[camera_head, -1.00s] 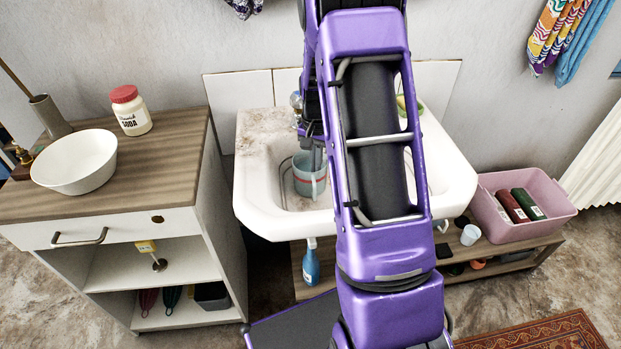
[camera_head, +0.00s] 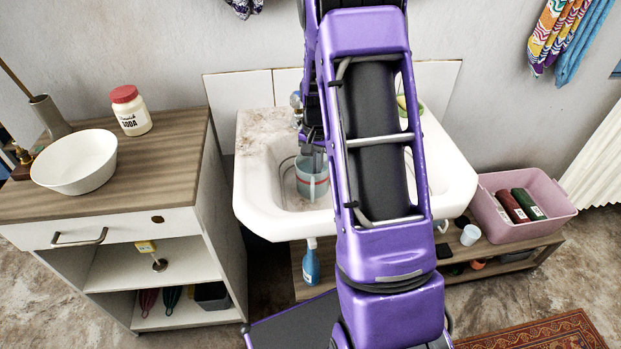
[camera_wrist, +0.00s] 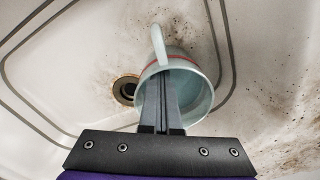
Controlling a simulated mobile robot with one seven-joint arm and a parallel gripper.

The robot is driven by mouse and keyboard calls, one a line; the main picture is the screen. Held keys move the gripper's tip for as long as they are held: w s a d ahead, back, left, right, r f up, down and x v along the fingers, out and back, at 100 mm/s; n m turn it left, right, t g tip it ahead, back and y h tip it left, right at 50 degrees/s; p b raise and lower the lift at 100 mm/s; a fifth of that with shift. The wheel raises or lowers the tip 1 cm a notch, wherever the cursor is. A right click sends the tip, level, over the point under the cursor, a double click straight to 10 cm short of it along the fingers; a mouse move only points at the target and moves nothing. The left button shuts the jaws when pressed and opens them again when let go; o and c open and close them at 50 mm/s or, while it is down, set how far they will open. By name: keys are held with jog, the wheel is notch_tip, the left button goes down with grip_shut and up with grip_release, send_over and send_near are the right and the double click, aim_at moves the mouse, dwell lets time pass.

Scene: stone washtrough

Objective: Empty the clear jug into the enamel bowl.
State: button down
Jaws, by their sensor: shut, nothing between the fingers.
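The jug (camera_head: 312,184) stands upright in the white basin; it looks pale blue-green and see-through, with a red band. In the wrist view the jug (camera_wrist: 196,112) shows its open mouth, with its handle (camera_wrist: 158,46) pointing to the top. My gripper (camera_wrist: 168,80) is shut and empty, its fingers over the jug's mouth; I cannot tell how deep they reach. In the head view my gripper (camera_head: 315,160) is at the top of the jug. The white enamel bowl (camera_head: 76,163) stands on the cabinet at the left, its visible inside empty. The jug's contents are not clear.
A soda jar (camera_head: 131,113) stands behind the bowl on the wooden cabinet top (camera_head: 160,170). The basin rim (camera_head: 262,222) surrounds the jug. A drain (camera_wrist: 125,90) lies beside the jug. A pink crate (camera_head: 545,225) with bottles is at the right. My arm hides the basin's middle.

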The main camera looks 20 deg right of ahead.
jog(key=shift+s+a, duration=0.25)
jog(key=shift+s, duration=0.65)
jog(key=shift+s+a, duration=0.3)
jog(key=shift+s, duration=0.6)
jog(key=shift+s+a, duration=0.25)
jog(key=shift+s, duration=0.65)
notch_tip(320, 180, up, 10)
jog(key=p, duration=0.7)
jog(key=shift+w+p, duration=0.3)
jog(key=shift+w, duration=0.05)
jog(key=shift+d, duration=0.15)
